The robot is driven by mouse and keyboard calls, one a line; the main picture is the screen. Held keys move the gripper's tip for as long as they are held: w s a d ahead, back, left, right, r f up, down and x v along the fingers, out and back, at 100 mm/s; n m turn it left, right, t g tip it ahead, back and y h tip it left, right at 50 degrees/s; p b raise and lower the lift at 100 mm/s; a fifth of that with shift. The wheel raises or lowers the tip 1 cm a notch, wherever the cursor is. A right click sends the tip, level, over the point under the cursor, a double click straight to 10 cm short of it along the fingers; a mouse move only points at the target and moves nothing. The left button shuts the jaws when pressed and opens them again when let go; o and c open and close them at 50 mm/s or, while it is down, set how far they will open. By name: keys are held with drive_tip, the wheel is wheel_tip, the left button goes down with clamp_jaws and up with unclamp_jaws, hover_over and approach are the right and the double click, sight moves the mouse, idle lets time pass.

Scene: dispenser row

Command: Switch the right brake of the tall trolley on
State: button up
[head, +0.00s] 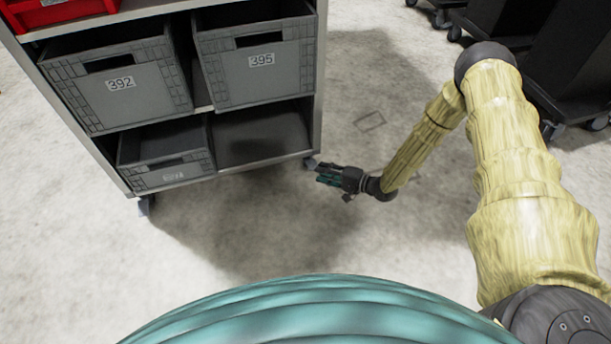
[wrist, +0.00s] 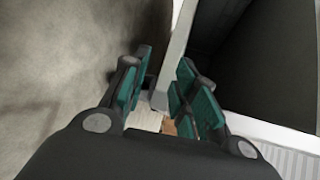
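The tall trolley (head: 320,75) stands at the left in the head view, with grey crates on its shelves. Its right front caster (head: 310,163), where the right brake sits, is small and partly behind my gripper; the brake's setting cannot be made out. My gripper (head: 326,174) is low above the floor, right beside that caster. In the wrist view my gripper (wrist: 162,82) has its teal-padded fingers apart, with a grey upright of the trolley (wrist: 178,45) showing between and beyond them. A pale piece and a brown patch show low between the fingers; I cannot tell what they are.
Crates marked 392 (head: 125,88) and 395 (head: 262,65) fill the upper shelf, and a smaller crate (head: 170,170) stands below. The left front caster (head: 146,204) is at the trolley's near left corner. Dark wheeled units (head: 570,70) stand back right. The floor between is clear.

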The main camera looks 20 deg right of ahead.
sight(308, 165)
wheel_tip(308, 165, down, 3)
drive_tip(key=w+d+b, duration=0.2)
drive_tip(key=d+b, duration=0.1)
drive_tip(key=shift+y, duration=0.4)
drive_tip(key=b+x, duration=0.4)
drive_tip(key=x, duration=0.5)
drive_tip(key=shift+a, duration=0.2)
drive_tip(key=shift+w+a+b, duration=0.3)
drive_tip(key=shift+w+a, duration=0.1)
drive_tip(key=shift+a, duration=0.05)
clamp_jaws()
